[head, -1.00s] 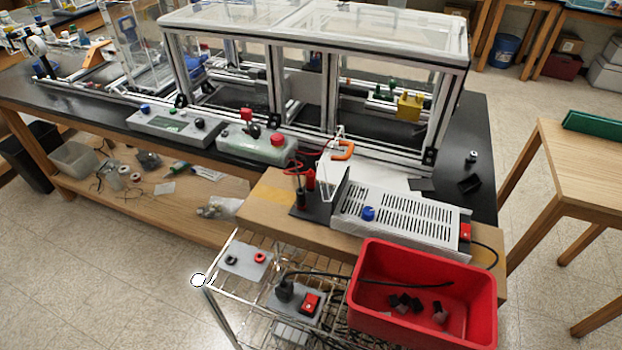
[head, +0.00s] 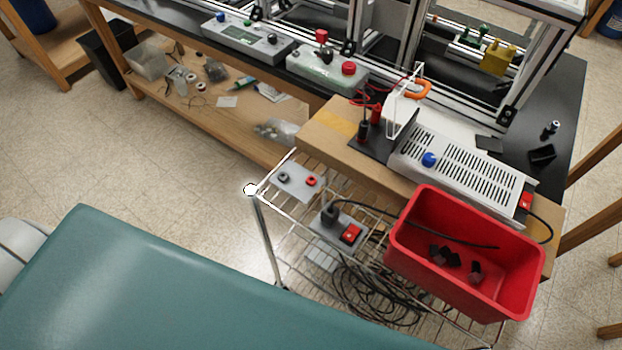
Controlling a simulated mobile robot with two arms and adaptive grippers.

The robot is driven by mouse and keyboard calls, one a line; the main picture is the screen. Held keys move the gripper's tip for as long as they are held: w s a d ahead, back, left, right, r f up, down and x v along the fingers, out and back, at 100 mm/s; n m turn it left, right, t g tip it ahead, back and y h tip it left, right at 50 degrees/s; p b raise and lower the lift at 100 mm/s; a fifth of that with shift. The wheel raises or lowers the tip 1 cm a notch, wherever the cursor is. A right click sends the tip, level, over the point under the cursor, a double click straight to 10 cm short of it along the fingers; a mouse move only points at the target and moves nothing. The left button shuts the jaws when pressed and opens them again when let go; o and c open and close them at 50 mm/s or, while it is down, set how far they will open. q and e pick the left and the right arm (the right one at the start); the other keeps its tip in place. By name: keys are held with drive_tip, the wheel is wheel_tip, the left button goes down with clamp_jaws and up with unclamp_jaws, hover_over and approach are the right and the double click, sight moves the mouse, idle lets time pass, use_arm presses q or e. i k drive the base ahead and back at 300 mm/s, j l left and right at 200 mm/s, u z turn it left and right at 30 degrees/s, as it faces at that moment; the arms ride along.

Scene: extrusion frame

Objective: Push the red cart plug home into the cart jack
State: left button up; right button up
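A small red jack (head: 311,181) and a small black jack (head: 283,177) sit side by side on a grey plate (head: 297,190) at the wire cart's back left corner. No plug shows in the red jack. A red plug (head: 376,114) and a black plug (head: 363,131) stand upright in a black bracket (head: 369,148) on the wooden board behind the cart, with red leads looping above them. I cannot tell whether the red one is the cart plug. Neither of my grippers is in view.
The wire cart (head: 264,225) also carries a red switch box (head: 351,234), a black cable and a red bin (head: 415,265). A slotted grey box (head: 470,180) stands behind the bin. A large teal surface (head: 150,290) fills the lower left. Open floor (head: 150,170) lies left of the cart.

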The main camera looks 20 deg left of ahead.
sight(376, 111)
drive_tip(key=j+z, duration=0.1)
drive_tip(key=z, duration=1.45)
drive_tip(key=k+j, duration=0.85)
drive_tip(key=j, duration=0.1)
